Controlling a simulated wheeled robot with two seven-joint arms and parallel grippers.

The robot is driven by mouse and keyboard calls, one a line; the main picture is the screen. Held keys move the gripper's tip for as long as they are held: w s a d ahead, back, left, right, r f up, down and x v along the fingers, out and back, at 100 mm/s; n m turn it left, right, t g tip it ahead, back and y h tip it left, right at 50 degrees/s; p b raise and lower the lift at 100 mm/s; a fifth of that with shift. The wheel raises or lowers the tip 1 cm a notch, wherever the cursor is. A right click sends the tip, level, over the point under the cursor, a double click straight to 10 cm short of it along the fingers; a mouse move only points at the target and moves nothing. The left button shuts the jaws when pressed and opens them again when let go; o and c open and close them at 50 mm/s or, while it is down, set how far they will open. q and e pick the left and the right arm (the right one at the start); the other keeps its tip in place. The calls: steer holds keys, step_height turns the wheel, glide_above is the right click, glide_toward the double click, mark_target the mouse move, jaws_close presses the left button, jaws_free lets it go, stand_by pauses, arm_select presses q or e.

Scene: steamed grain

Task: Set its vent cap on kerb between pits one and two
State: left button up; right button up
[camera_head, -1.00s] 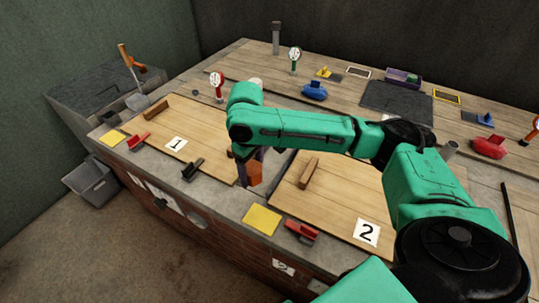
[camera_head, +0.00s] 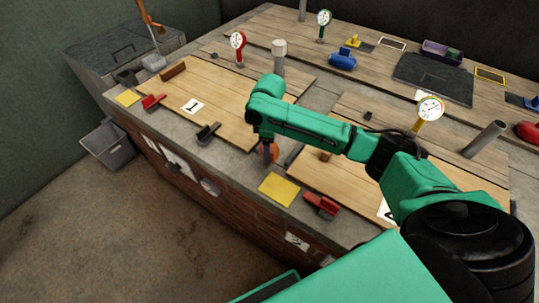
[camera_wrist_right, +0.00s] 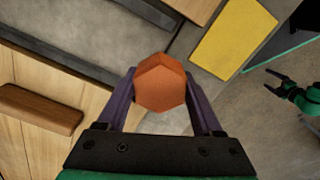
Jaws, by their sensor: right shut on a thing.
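The vent cap, an orange faceted piece (camera_head: 268,151), is in my right gripper (camera_head: 267,157), near the strip between the two wooden lids. In the right wrist view the cap (camera_wrist_right: 160,82) sits between the two purple fingers, which are shut on it. Lid one, marked with a white 1 (camera_head: 193,106), lies left; lid two (camera_head: 340,188) lies right, partly behind my right arm. The grey kerb (camera_head: 245,168) runs along the front and between the lids. I cannot tell whether the cap touches it. My left gripper (camera_wrist_right: 271,83) shows small in the wrist view, fingers apart and empty.
A yellow pad (camera_head: 278,189) and a red clamp (camera_head: 322,205) lie on the kerb close to my right gripper. A black clamp (camera_head: 208,133) lies to its left. Red (camera_head: 237,47), green (camera_head: 324,20) and yellow (camera_head: 430,108) gauges stand up behind.

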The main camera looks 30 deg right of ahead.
step_height(320, 180, down, 3)
steer(key=shift+r, duration=0.15)
steer(key=o, duration=1.3)
steer(key=shift+f, duration=0.2)
steer(key=shift+o, duration=0.2)
step_height(320, 180, up, 13)
steer(key=shift+f+p, duration=0.2)
steer(key=shift+p, duration=0.5)
